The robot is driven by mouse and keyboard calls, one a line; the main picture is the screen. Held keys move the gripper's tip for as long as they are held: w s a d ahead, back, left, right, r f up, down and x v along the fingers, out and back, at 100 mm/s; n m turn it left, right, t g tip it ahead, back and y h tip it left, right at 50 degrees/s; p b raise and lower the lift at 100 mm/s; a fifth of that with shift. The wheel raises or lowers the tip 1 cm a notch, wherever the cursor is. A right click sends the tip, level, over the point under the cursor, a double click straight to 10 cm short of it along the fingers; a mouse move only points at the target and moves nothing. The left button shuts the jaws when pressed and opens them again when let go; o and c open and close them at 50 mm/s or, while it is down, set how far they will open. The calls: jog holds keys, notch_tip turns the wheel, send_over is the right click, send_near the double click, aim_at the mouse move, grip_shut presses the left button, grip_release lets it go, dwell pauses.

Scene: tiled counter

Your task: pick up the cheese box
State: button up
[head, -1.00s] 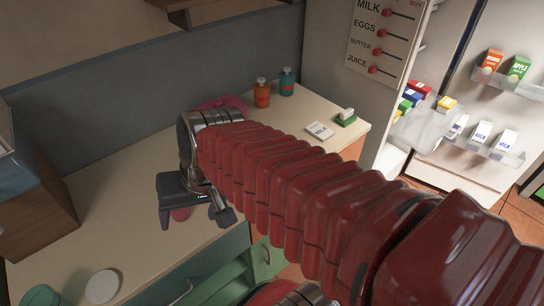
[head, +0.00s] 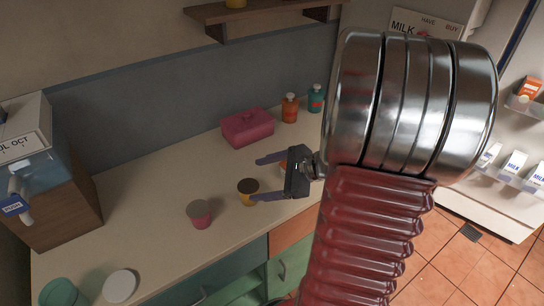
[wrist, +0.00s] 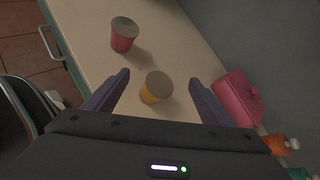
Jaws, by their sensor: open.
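A pink lidded box (head: 247,127) stands on the counter against the back wall; it is the likeliest cheese box, but I can read no label. It also shows at the right in the wrist view (wrist: 238,97), outside my fingers. My gripper (head: 256,179) is open and empty, its fingers pointing left, in front of the pink box in the head view. A yellow cup with a dark top (head: 247,193) appears near the lower fingertip. In the wrist view the yellow cup (wrist: 155,90) appears between my open fingers (wrist: 160,78); contact is not visible.
A red cup (head: 200,214) stands left of the yellow one. Orange (head: 290,108) and teal (head: 316,98) bottles stand right of the pink box. A white round lid (head: 120,286) and green container (head: 62,292) are front left. A dispenser (head: 40,165) stands left. A shelf (head: 262,12) hangs above.

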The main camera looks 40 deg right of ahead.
jog(key=s+d+f+m+t+h, duration=0.1)
jog(key=d+f+m, duration=0.1)
jog(key=d, duration=0.3)
jog(key=s+d+f+m+t+h, duration=0.1)
jog(key=s+d+m+h, duration=0.1)
jog(key=d+m, duration=0.3)
jog(key=s+d+f+m+t+h, duration=0.1)
jog(key=s+d+f+m+h, duration=0.1)
jog(key=d, duration=0.5)
jog(key=shift+s+d+f+m+t, duration=0.2)
jog(key=shift+f+m+t, duration=0.15)
jog(key=shift+m, duration=0.45)
jog(key=shift+w, duration=0.1)
jog(key=shift+x, duration=4.25)
jog(key=shift+f, duration=0.1)
jog(key=shift+x, duration=2.55)
jog(key=shift+f, duration=0.1)
jog(key=shift+c, duration=0.4)
